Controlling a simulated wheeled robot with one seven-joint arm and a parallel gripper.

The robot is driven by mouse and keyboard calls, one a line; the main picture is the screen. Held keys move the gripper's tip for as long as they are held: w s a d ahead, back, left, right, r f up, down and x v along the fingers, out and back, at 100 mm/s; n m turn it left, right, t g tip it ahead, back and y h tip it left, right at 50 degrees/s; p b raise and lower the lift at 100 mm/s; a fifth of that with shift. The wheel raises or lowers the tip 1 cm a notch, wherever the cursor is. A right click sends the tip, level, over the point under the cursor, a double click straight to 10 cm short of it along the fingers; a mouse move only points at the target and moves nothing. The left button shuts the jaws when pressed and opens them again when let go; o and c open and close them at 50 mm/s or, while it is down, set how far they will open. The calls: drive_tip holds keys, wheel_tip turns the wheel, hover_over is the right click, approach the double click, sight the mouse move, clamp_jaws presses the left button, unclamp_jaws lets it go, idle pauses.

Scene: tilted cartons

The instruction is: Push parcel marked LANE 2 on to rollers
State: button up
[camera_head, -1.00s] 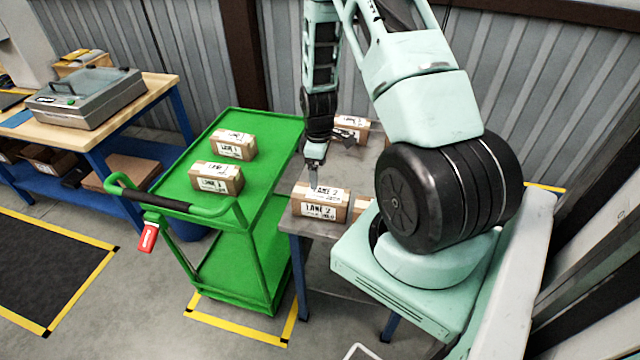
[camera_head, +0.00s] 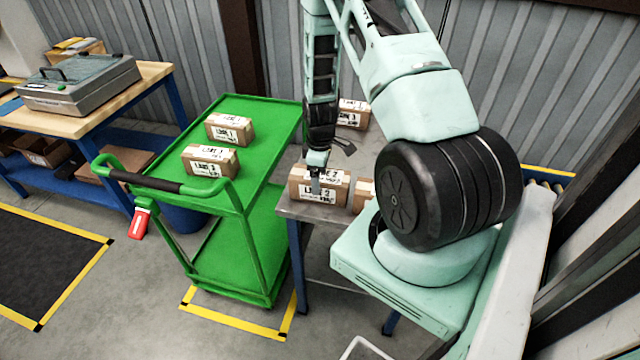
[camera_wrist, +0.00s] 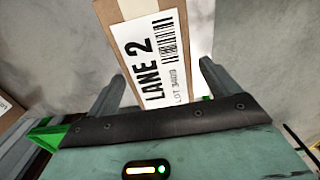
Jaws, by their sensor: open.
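The LANE 2 parcel (camera_head: 331,192) is a brown carton with a white label on the grey table, near its front left corner. My gripper (camera_head: 324,172) is open and points down at this parcel, with a finger overlapping its label in the head view. In the wrist view the LANE 2 parcel (camera_wrist: 150,40) shows between and beyond the two spread fingers of my gripper (camera_wrist: 162,76). I cannot tell whether a finger touches it. What look like rollers (camera_head: 546,184) in a blue frame show at the right, mostly hidden by my arm.
Another carton (camera_head: 362,192) stands close to the right of the parcel, partly hidden by my arm. One more carton (camera_head: 353,113) is at the table's back. A green cart (camera_head: 262,135) with two cartons stands to the left. A workbench (camera_head: 60,122) is farther left.

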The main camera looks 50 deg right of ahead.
drive_tip(key=shift+f, duration=0.15)
drive_tip(key=c, duration=0.8)
drive_tip(key=shift+o, duration=0.2)
drive_tip(key=shift+w+d+b, duration=0.3)
drive_tip(key=shift+w+d, duration=0.4)
drive_tip(key=shift+d, duration=1)
drive_tip(key=shift+w+d+b, duration=0.35)
drive_tip(key=shift+w+d, duration=0.3)
drive_tip(key=shift+d, duration=1)
drive_tip(key=shift+w+d+b, duration=0.3)
drive_tip(key=shift+w+d, duration=0.4)
drive_tip(key=shift+d, duration=1)
drive_tip(key=shift+w+d+b, duration=0.5)
drive_tip(key=shift+w+d, duration=0.15)
drive_tip(key=shift+d, duration=0.95)
drive_tip(key=shift+w+d+b, duration=0.5)
drive_tip(key=shift+w+d, duration=0.15)
drive_tip(key=shift+d, duration=0.9)
drive_tip(key=shift+w+d+b, duration=0.5)
drive_tip(key=shift+w+d, duration=0.15)
drive_tip(key=shift+d, duration=0.95)
drive_tip(key=o, duration=0.8)
drive_tip(key=shift+o, duration=0.2)
wheel_tip(320, 180, up, 17)
drive_tip(key=b, duration=0.3)
drive_tip(key=shift+r+m+b, duration=0.2)
drive_tip(key=shift+m+b, duration=0.1)
drive_tip(key=shift+b, duration=0.05)
